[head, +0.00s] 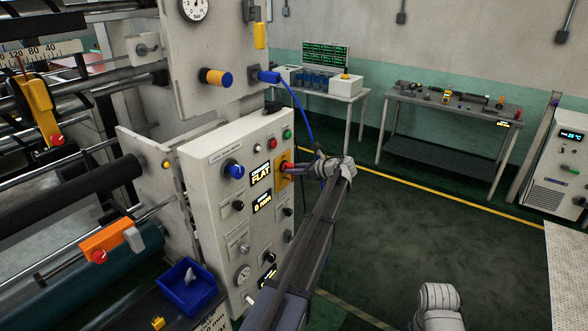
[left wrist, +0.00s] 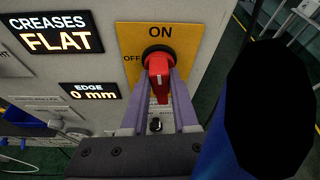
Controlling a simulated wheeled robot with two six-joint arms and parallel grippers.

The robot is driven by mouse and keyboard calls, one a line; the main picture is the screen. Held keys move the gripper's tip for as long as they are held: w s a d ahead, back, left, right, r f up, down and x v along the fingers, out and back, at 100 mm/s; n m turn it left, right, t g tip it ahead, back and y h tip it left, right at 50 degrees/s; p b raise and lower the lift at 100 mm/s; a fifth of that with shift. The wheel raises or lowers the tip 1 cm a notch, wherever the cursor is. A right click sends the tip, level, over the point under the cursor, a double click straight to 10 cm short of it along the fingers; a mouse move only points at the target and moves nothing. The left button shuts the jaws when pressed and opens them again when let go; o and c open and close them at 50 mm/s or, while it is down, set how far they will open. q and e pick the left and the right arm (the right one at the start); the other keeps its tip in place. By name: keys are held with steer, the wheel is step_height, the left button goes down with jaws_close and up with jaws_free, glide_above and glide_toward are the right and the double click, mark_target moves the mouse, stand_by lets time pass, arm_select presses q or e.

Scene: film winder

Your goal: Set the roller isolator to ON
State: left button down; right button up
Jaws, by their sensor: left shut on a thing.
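The roller isolator is a red handle on a yellow plate (head: 282,179) on the grey control panel. In the left wrist view the plate (left wrist: 128,36) reads ON at the top and OFF at the left. The red handle (left wrist: 158,67) stands upright in that picture, in line with the word ON. My left gripper (left wrist: 160,90) is shut on the red handle, one finger on each side. In the head view the left gripper (head: 301,170) reaches the panel from the right and partly hides the handle. A pale part of my right arm shows at the bottom, without its fingers.
Other knobs and buttons, such as a blue knob (head: 236,171), surround the isolator. A display reads FLAT (left wrist: 54,37). A blue cable (head: 298,110) hangs close to my left gripper. A blue and black shape fills the left wrist view's right side. The floor right of the panel is clear.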

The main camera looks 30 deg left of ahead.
arm_select(q)
steer(key=shift+f+m+g, duration=0.1)
steer(key=shift+m+g, duration=0.2)
steer(key=shift+m, duration=0.2)
stand_by(0.3)
steer(key=c, duration=0.7)
jaws_free()
steer(key=p+v, duration=0.3)
steer(key=v, duration=0.5)
steer(key=shift+w, duration=0.1)
